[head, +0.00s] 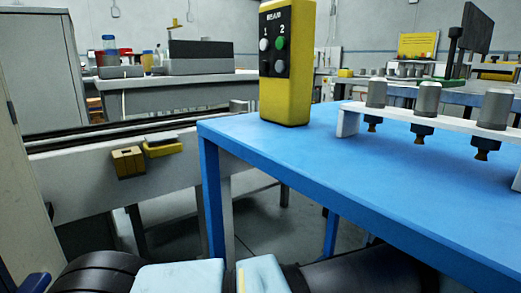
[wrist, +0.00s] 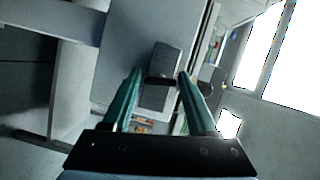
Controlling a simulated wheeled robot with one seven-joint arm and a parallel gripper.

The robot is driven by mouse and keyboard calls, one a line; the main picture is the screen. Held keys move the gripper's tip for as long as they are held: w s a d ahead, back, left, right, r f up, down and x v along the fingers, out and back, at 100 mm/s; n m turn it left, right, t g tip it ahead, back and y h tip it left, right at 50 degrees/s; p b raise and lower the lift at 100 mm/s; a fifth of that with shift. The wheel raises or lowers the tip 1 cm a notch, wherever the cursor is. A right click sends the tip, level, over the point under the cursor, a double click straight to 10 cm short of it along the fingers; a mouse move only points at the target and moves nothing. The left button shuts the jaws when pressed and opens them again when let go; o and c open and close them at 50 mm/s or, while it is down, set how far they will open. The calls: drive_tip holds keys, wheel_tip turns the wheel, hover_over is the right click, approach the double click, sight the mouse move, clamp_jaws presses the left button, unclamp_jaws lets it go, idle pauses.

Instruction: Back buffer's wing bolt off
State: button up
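No part is plainly recognisable as the back buffer or its wing bolt. On the blue table, a white rack (head: 455,122) carries several grey cylinders with small brass-coloured ends below, such as the nearest full one (head: 494,108). Nothing is visibly held.
The blue table (head: 300,150) fills the right, with its left part mostly bare. A yellow control box (head: 288,70) with buttons stands at its back edge. A pale rail (head: 75,185) runs behind at left, beside a grey cabinet (head: 35,70). Benches stand behind.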

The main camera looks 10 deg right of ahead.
drive_tip(key=shift+o, duration=1.4)
drive_tip(key=p+v, duration=0.1)
drive_tip(key=v, duration=0.9)
drive_tip(key=shift+s+d+p, duration=0.3)
drive_tip(key=shift+r, duration=0.1)
